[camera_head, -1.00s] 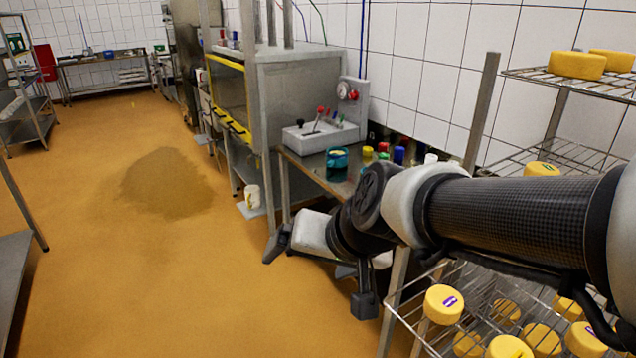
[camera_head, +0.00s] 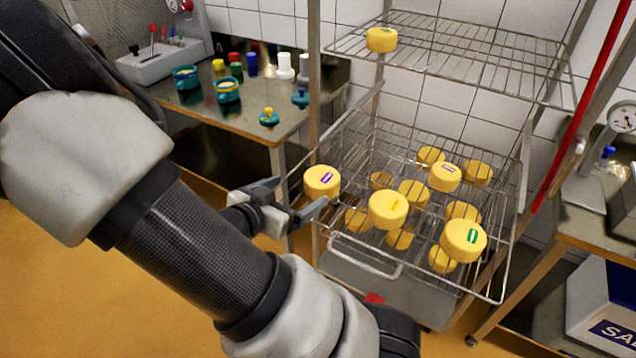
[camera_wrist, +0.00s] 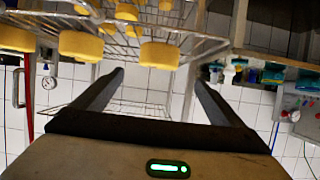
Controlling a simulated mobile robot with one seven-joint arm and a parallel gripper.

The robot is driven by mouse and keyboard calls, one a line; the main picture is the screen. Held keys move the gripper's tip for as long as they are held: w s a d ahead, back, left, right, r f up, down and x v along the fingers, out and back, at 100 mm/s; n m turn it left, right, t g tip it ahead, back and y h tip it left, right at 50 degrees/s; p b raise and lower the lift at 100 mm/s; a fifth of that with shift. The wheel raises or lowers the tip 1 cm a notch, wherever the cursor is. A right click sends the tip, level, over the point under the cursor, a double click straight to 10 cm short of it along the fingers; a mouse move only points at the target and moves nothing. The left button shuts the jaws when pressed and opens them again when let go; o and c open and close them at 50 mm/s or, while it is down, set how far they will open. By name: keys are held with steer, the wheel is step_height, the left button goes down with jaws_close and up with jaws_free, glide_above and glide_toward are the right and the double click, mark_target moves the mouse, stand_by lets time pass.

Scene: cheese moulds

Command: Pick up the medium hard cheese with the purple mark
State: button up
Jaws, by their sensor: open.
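The yellow round cheese with the purple mark (camera_head: 322,182) sits at the near left corner of the middle wire shelf (camera_head: 380,268). My gripper (camera_head: 298,195) is open and empty, at the shelf's left edge close to this cheese. One finger shows just below the cheese in the picture; I cannot tell whether it touches. In the wrist view, which looks upside down, the open fingers (camera_wrist: 157,82) point at the rack. A cheese (camera_wrist: 160,55) shows near the gap between them, with no mark visible.
Close by are a yellow-marked cheese (camera_head: 388,210), a green-marked cheese (camera_head: 463,240) and another cheese with a dark purplish mark (camera_head: 445,177). Several cheeses lie lower. One cheese (camera_head: 381,40) stands on the upper shelf. A bench with teal cups (camera_head: 228,91) is at left.

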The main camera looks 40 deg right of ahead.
mark_target(322, 181)
steer(key=b+x, duration=0.1)
steer(key=x, duration=0.7)
steer(key=shift+f+b, duration=0.15)
steer(key=shift+b, duration=0.2)
steer(key=x, duration=0.2)
steer(key=b+x, duration=0.1)
steer(key=x, duration=0.1)
steer(key=shift+s+f, duration=0.15)
steer(key=shift+f, duration=0.2)
steer(key=shift+w+d+f, duration=0.15)
steer(key=shift+w+d, duration=0.05)
steer(key=shift+d, duration=0.25)
steer(key=c, duration=1.1)
steer(key=shift+c, duration=0.2)
step_height(322, 181, up, 10)
steer(key=p, duration=0.3)
